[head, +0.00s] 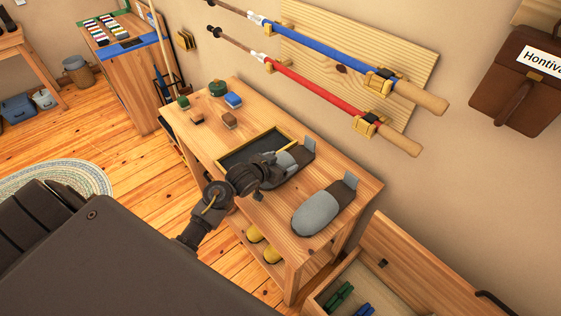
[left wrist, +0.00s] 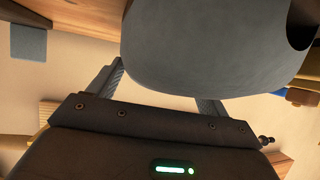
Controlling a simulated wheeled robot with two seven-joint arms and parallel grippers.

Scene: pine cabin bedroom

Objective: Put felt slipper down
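A grey felt slipper (head: 290,164) is at my left gripper (head: 264,172), over the right end of a dark tray with a yellow rim (head: 232,160). In the left wrist view the slipper (left wrist: 205,55) fills the top, close to the camera, and the left gripper's fingers (left wrist: 165,90) run up to it and partly behind it. The gripper looks shut on the slipper, though the fingertips are hidden. I cannot tell if its sole touches the surface. A second grey slipper (head: 322,210) lies on the wooden bench (head: 262,212), to the right. My right gripper is not in view.
Ski poles (head: 325,90) hang on the wall above. Yellow items (head: 254,233) sit underneath.

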